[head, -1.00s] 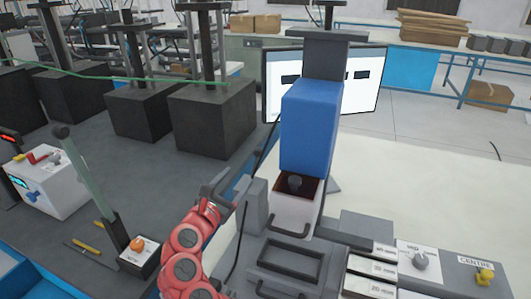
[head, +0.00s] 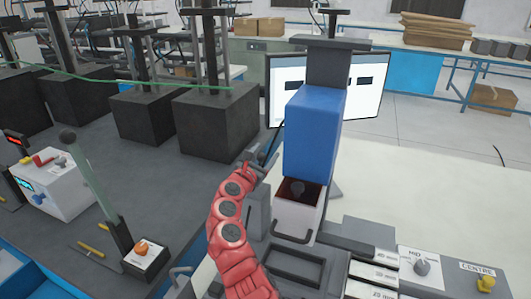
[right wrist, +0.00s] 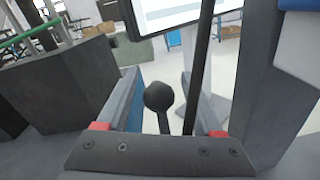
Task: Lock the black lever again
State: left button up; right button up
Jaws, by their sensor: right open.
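In the right wrist view a black ball knob (right wrist: 158,97) on a short dark stem stands between the two fingers of my right gripper (right wrist: 168,105). The fingers are apart, one on each side of the knob, and I cannot tell whether either touches it. The lower stem is hidden behind the gripper's palm. In the head view my right gripper (head: 257,166) is left of the blue press housing (head: 313,130), at the end of my red arm. The knob is not clear there. My left gripper is not in view.
A thin black rod (right wrist: 200,65) stands right of the knob. A monitor (head: 368,90) is behind the press. A grey-green lever (head: 92,185) with a black knob stands at the left. Dark blocks (head: 215,120) fill the back left. The pale table (head: 440,195) is mostly clear.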

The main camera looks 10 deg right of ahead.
jog(key=shift+w+d, duration=0.25)
jog(key=shift+w, duration=0.1)
grip_shut()
dwell(1.3)
